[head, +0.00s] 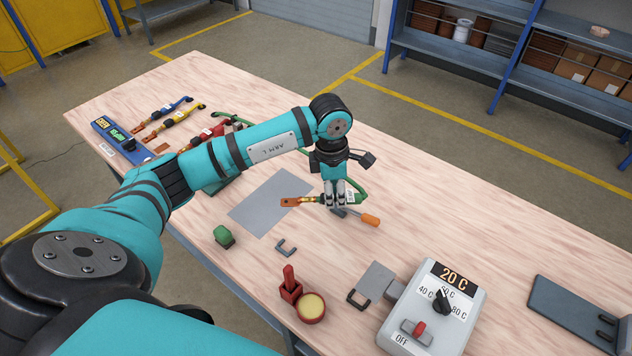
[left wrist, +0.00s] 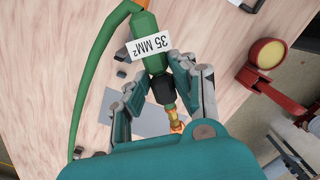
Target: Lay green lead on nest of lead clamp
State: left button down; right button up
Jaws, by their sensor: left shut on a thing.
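The green lead (head: 313,199) has a copper lug (head: 290,202) at its left end, and its green cable loops behind my left gripper. My left gripper (head: 336,201) points down and is shut around the lead's body. In the left wrist view the lead (left wrist: 146,28) shows a white "35 MM²" label, a black collar and a brass neck between the fingers (left wrist: 158,84). I cannot tell for certain which fixture is the lead clamp; a teal block (head: 222,184) lies partly hidden under my left arm. My right gripper is not in view.
A grey mat (head: 266,203) lies left of the lead. An orange-handled tool (head: 369,220) lies close by on its right. Blue, yellow and red leads (head: 160,118) lie at the far left by a blue display unit (head: 112,137).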

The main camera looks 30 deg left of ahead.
pick_arm(q)
jog(key=w+a+f+n+p, duration=0.1)
jog(key=a+f+n, duration=0.2)
jog(key=a+n, duration=0.3)
jog(key=shift+a+f+n+y, duration=0.15)
jog(key=shift+f+n+y, duration=0.25)
jog(key=shift+n, duration=1.6)
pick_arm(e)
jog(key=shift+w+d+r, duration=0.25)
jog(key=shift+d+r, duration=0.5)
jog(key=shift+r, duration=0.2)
pick_arm(q)
jog(key=shift+w, duration=0.15)
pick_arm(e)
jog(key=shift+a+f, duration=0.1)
pick_arm(q)
notch_tip(320, 180, down, 5)
jog(key=b, duration=0.4)
jog(key=shift+r, duration=0.2)
jog(key=shift+f+b, duration=0.35)
jog(key=shift+f, duration=0.25)
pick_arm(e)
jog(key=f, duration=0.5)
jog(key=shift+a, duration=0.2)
